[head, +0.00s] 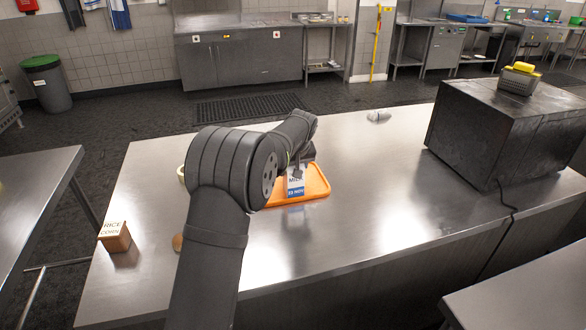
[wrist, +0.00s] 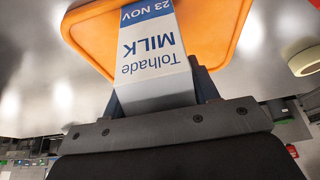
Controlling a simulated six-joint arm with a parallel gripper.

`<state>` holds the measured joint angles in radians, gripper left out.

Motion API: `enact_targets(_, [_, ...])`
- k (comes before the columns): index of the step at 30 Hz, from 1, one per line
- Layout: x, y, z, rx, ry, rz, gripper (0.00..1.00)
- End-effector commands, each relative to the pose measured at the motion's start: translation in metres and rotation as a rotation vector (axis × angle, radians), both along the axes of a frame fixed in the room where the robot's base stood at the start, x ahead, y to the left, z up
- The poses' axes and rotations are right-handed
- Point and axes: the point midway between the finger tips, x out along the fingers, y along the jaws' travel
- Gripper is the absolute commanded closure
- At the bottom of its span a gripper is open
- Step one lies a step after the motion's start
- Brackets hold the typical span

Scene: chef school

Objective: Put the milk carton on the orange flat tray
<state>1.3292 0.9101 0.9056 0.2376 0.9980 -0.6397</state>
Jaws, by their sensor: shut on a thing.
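The milk carton (wrist: 152,52) is white and blue with "Tolhade MILK 23 NOV" on its side, shown upside down in the wrist view. My gripper (wrist: 160,92) is shut on it, with one finger on each side. In the head view the carton (head: 295,183) appears upright below my gripper (head: 297,168), over the orange flat tray (head: 318,186). The tray also shows behind the carton in the wrist view (wrist: 210,30). Whether the carton's base touches the tray cannot be told. My arm hides the tray's left part in the head view.
A box marked rice and corn (head: 115,237) and a small brown item (head: 178,242) are on the table's left. A pale round item (head: 181,174) is partly behind my arm. A large dark box (head: 505,130) stands right. The metal table (head: 370,170) is clear between tray and box.

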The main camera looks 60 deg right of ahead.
Motion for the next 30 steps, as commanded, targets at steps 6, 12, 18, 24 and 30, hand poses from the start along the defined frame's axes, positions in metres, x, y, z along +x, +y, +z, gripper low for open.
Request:
enact_targets(6, [0.000, 0.000, 0.000, -0.001, 0.000, 0.000, 0.82])
enact_targets(12, [0.000, 0.000, -0.002, 0.000, 0.000, 0.000, 0.24])
enact_targets(18, [0.000, 0.000, -0.002, 0.000, 0.000, 0.000, 0.24])
enact_targets(24, [-0.003, 0.002, 0.012, -0.002, -0.001, 0.000, 0.24])
enact_targets(30, [-0.014, 0.013, 0.050, -0.003, -0.001, -0.001, 0.24])
